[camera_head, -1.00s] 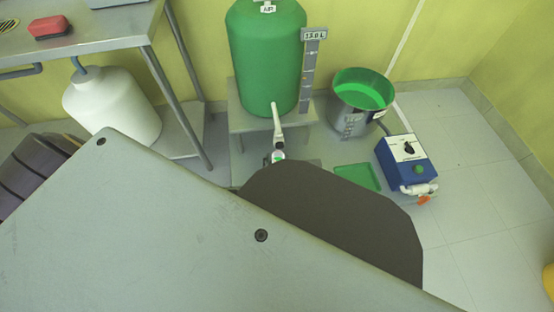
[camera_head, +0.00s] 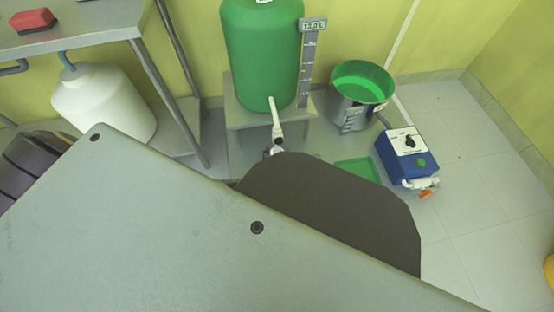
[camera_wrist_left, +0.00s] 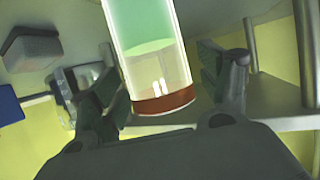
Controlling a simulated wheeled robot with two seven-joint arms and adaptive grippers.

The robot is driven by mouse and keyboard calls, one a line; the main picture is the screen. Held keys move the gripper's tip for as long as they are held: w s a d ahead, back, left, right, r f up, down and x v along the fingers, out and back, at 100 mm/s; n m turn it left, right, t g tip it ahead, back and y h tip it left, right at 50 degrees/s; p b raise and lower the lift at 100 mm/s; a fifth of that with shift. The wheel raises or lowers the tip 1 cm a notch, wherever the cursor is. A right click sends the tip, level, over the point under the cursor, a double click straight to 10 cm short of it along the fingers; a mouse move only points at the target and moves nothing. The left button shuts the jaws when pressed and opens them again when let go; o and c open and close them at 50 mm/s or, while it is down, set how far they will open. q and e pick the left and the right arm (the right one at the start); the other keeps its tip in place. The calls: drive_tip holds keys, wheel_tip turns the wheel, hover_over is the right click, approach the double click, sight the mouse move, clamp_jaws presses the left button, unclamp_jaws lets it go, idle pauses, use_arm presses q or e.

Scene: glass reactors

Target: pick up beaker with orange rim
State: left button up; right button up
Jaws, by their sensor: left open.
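In the left wrist view a clear cylindrical vessel with a brownish-orange rim (camera_wrist_left: 163,102) and green contents stands between the two fingers of my left gripper (camera_wrist_left: 160,72). The fingers are spread on either side of it. I cannot tell whether either one touches it. The vessel's far end is cut off by the top of the picture. In the head view I cannot make out this vessel or the left gripper. My right gripper is in neither view.
The head view shows a green tank (camera_head: 260,55) on a stand with a white tap, a metal bucket with green inside (camera_head: 361,90), a green tray (camera_head: 358,170) and a blue control box (camera_head: 407,153). A white jug (camera_head: 103,105) is below the shelf at left.

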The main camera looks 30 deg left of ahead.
use_arm(q)
drive_tip(key=c, duration=1.5)
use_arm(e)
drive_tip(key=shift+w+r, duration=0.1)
use_arm(q)
drive_tip(key=shift+o, duration=0.2)
drive_tip(key=shift+r+p, duration=0.3)
drive_tip(key=shift+p, duration=0.1)
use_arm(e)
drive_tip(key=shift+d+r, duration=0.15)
use_arm(q)
drive_tip(key=shift+r+p, duration=0.35)
drive_tip(key=shift+p, duration=0.1)
drive_tip(key=shift+r+p, duration=0.5)
drive_tip(key=shift+p, duration=0.15)
drive_tip(key=shift+r+p, duration=0.25)
drive_tip(key=shift+p, duration=0.1)
drive_tip(key=shift+r, duration=0.15)
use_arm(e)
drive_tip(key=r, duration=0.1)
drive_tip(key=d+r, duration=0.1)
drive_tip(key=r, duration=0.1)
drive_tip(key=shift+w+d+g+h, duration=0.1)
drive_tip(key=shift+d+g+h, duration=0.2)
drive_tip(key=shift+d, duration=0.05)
